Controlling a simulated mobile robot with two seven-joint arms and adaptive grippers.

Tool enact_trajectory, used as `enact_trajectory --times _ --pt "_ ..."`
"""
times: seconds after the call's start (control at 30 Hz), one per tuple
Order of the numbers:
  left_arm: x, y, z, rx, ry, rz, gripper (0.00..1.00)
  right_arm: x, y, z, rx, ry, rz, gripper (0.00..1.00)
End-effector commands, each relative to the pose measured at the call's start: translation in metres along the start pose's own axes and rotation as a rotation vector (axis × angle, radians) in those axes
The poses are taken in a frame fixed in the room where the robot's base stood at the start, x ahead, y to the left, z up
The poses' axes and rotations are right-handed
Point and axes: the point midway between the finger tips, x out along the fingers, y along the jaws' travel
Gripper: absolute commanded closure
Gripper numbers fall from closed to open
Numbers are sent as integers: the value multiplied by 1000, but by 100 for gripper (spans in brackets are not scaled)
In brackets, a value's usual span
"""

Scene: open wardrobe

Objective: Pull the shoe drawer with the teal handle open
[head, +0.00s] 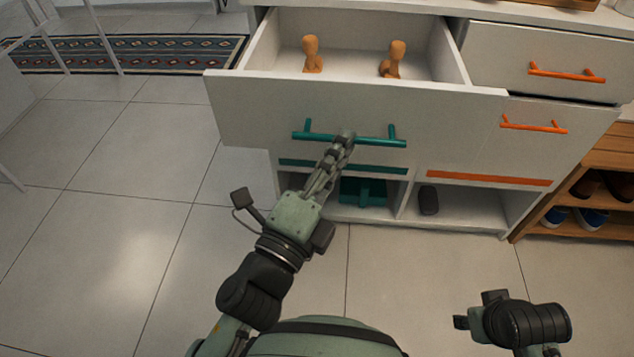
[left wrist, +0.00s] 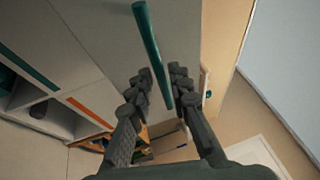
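The white drawer (head: 240,108) with the teal handle (head: 378,141) stands well out from the cabinet, its inside showing. The handle is a horizontal bar on two posts, and it also shows in the left wrist view (left wrist: 150,42). My left gripper (head: 345,136) is at the middle of the bar. In the left wrist view its fingers (left wrist: 162,72) lie on either side of the bar, with narrow gaps to it, so it looks open around the handle.
Two orange-brown wooden pieces (head: 311,55) (head: 393,60) stand in the drawer. Beside it are fronts with orange handles (head: 566,74) (head: 534,125). Below are open cubbies, one with a dark object (head: 428,200). A wooden shoe rack (head: 600,160) stands right. Tiled floor is clear on the left.

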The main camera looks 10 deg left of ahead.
Motion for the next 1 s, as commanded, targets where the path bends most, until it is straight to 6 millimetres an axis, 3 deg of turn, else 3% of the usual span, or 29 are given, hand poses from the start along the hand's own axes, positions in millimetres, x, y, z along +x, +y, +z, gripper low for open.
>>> enact_trajectory --times 0.3,0.5,1.0 --pt "-59 2 0 -6 -5 7 81 0 0 0 0 0 -1 60" --pt "-85 1 0 -3 -3 4 81 0 0 0 0 0 -1 60" --pt "-95 0 0 -1 -1 0 81 0 -1 0 0 0 -1 60"
